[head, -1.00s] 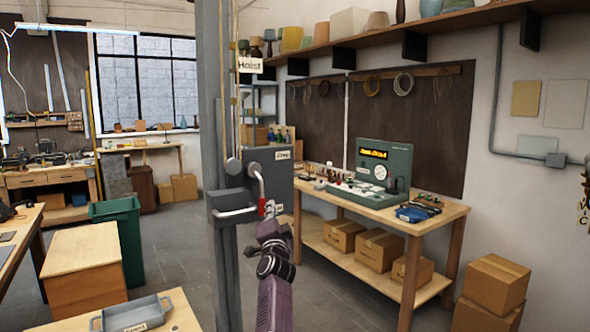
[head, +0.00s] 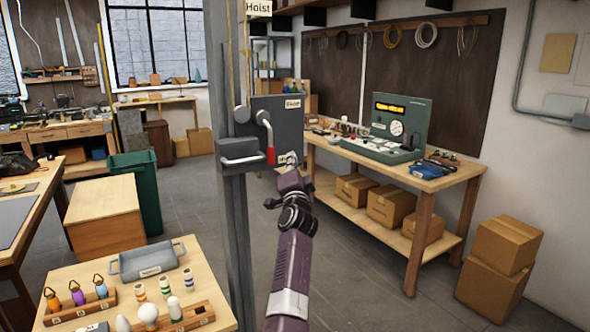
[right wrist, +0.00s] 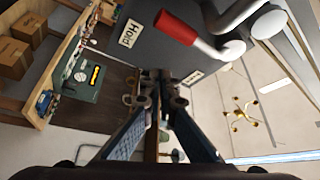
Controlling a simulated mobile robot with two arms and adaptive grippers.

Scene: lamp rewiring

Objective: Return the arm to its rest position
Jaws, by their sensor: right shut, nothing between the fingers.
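My right arm reaches up from the bottom of the head view. Its gripper (head: 291,163) is beside the grey hoist box (head: 278,108), just right of the red-gripped lever (head: 270,154); I cannot tell if they touch. In the right wrist view the gripper's fingers (right wrist: 161,84) are together with nothing between them. The lever's red grip (right wrist: 176,27) and the grey box face (right wrist: 125,60) with a "Hold" label lie beyond the fingertips. My left gripper is not in view.
A grey post (head: 237,230) carries the box. A workbench (head: 447,181) with a green test set (head: 400,125) stands right. A low table (head: 90,278) with a grey tray (head: 147,261), bulbs and coloured parts is front left. Cardboard boxes (head: 505,245) stand far right.

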